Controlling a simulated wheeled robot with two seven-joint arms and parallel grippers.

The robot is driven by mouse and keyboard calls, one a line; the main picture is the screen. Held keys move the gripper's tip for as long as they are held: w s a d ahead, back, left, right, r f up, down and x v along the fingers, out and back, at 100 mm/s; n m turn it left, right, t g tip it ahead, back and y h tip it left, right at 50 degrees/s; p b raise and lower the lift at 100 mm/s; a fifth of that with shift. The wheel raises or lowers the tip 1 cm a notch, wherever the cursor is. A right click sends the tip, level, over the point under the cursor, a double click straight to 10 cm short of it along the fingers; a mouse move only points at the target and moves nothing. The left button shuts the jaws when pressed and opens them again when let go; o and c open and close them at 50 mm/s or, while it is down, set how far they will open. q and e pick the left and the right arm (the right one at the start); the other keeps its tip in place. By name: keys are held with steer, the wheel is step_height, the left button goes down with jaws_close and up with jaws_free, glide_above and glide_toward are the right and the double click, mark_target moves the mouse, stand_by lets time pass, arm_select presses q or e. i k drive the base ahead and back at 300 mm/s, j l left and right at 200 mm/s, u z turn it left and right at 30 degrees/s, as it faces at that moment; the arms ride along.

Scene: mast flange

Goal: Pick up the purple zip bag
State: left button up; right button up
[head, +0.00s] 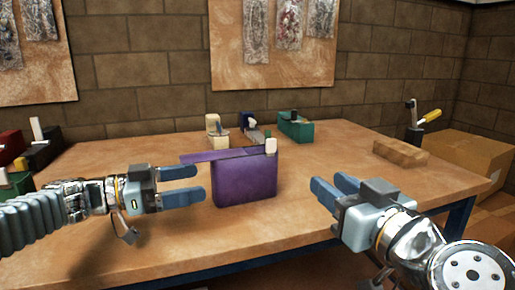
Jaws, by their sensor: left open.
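The purple zip bag (246,184) stands upright on the wooden table, near its front middle. A purple flap extends left from its top, and a pale tab sits at its upper right corner. My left gripper (197,184) is open, just left of the bag, with its two blue fingers pointing at the bag's left side. I cannot tell whether a finger touches it. My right gripper (326,181) is right of the bag and apart from it, its two fingers separated with nothing visible between them.
Behind the bag are a cream block (215,131) and a green box (296,128). A wooden block (400,153) lies at the right, near a yellow-handled tool (430,117). Red, black and green items crowd the left edge. Cardboard boxes (465,160) stand beyond the table's right edge.

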mark_target(245, 175)
steer(key=k+l, duration=0.2)
steer(key=k, duration=0.2)
steer(key=k+l, duration=0.45)
steer(key=k, duration=0.3)
